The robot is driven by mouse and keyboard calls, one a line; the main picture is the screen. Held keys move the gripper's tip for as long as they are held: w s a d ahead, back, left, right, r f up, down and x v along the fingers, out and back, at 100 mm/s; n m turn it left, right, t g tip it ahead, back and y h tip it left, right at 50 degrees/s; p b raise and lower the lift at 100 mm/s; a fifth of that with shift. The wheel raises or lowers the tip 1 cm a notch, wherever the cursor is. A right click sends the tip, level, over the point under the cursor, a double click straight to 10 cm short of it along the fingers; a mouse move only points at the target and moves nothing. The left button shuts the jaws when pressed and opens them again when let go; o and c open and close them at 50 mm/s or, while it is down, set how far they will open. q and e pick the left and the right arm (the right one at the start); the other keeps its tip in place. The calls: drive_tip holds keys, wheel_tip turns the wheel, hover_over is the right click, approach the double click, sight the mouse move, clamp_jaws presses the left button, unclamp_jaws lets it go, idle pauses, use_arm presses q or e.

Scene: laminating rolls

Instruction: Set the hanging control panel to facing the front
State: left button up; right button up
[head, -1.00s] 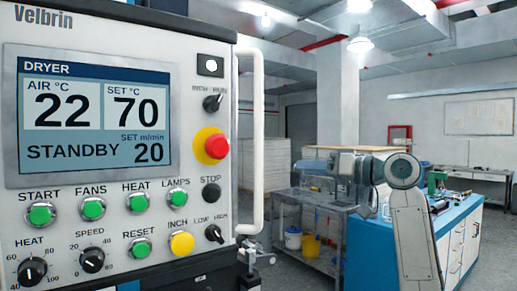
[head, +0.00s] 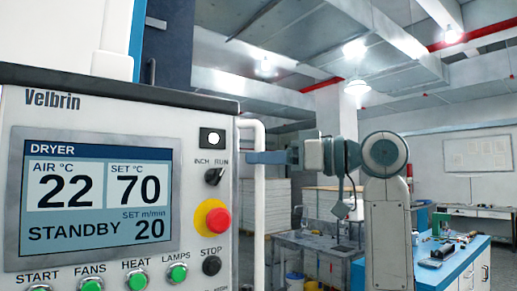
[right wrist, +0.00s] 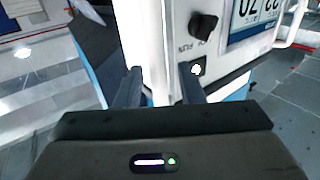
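The hanging control panel (head: 105,118) fills the left of the head view, its screen and buttons turned toward the head camera. A white vertical handle (head: 259,215) runs along its right side. In the right wrist view, the open fingers (right wrist: 160,72) stand on either side of the white handle (right wrist: 155,45); the panel's face (right wrist: 222,62) shows just beyond. Whether a finger touches the handle is unclear. My left gripper is out of view.
A grey metal workbench (head: 310,245) stands behind the handle. A blue-topped cabinet (head: 470,255) with tools is at the right. A tall dark and white machine part (head: 165,60) rises behind the panel.

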drive_tip(key=shift+w+a, duration=0.3)
drive_tip(key=shift+a, duration=0.35)
clamp_jaws()
